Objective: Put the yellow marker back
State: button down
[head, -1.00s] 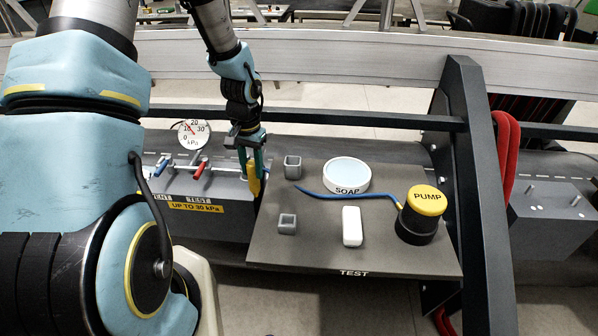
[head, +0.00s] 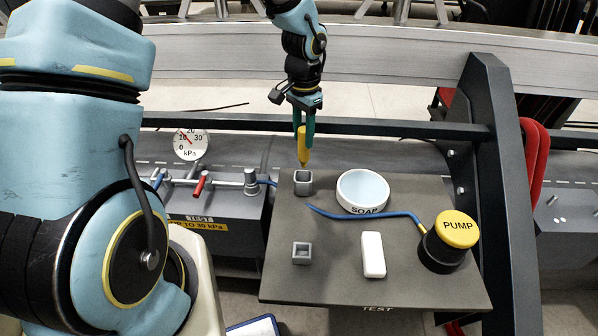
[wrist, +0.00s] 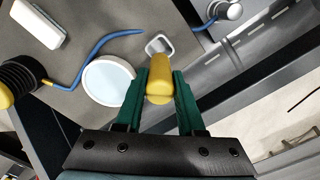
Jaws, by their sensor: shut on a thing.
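My gripper (head: 304,122) has green fingers and is shut on the yellow marker (head: 302,148). The marker hangs nearly upright with its tip down. Its tip is just above or at the mouth of the far grey square holder (head: 303,183) on the dark board; I cannot tell if it is inside. In the wrist view the marker (wrist: 159,78) sits between the two fingers (wrist: 160,88), and the far holder (wrist: 159,45) shows just beyond it. A second grey square holder (head: 301,253) stands empty nearer the front of the board.
The board (head: 335,275) also bears a white SOAP dish (head: 362,190), a white block (head: 373,254), a yellow-topped PUMP (head: 456,230) and a blue hose (head: 365,215). A gauge (head: 190,145) and valves stand left. A dark frame post (head: 495,170) rises at right.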

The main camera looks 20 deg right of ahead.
aim_at(303, 162)
notch_tip(303, 162, down, 9)
jog(key=shift+p, duration=0.9)
jog(key=shift+f, duration=0.1)
jog(key=c, duration=0.5)
grip_release()
